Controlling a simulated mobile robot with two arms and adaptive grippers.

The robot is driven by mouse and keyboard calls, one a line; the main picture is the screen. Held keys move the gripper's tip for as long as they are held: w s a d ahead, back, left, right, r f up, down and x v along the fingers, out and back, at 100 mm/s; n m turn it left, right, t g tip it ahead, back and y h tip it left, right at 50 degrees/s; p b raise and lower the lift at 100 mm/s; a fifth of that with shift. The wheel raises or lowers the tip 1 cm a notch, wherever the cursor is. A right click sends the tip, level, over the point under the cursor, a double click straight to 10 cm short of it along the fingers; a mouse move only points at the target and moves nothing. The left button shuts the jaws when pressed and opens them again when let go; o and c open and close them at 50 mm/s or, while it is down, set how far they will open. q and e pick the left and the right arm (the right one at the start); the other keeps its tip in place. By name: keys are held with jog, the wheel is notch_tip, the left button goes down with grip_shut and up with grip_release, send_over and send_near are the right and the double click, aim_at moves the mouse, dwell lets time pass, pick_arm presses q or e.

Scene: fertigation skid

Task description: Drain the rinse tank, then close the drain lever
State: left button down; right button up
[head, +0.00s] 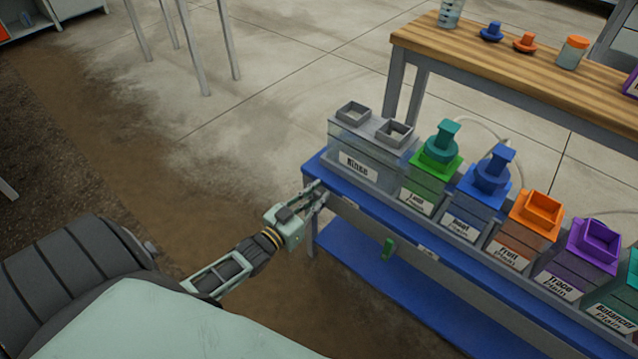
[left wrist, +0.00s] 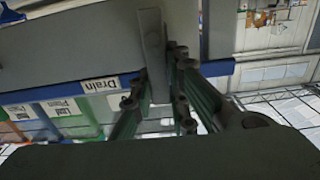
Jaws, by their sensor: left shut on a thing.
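The rinse tank (head: 345,137) is a grey, partly see-through box labelled "Rinse" at the left end of the blue skid shelf. Its water level cannot be made out. My left gripper (head: 318,196) is at the shelf's left end, just below the tank. In the left wrist view my left gripper (left wrist: 165,100) has its dark fingers closed around a flat grey bar, the drain lever (left wrist: 153,45). A "Drain" label (left wrist: 99,85) is on the blue edge beside it. The lever is hidden by the fingers in the head view. My right gripper is not in view.
Green, blue, orange and purple labelled tanks stand along the blue shelf to the right. A wooden table (head: 480,65) behind carries caps and jars.

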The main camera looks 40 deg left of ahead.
pick_arm(q)
jog(key=shift+f+n, duration=0.1)
jog(key=shift+n, duration=0.2)
jog(key=c, duration=1.7)
grip_release()
jog(key=shift+a, duration=0.1)
jog(key=shift+s, duration=0.1)
jog(key=s, duration=0.8)
jog(key=s+a, duration=0.1)
jog(key=s, duration=0.3)
jog(key=shift+w+d, duration=0.1)
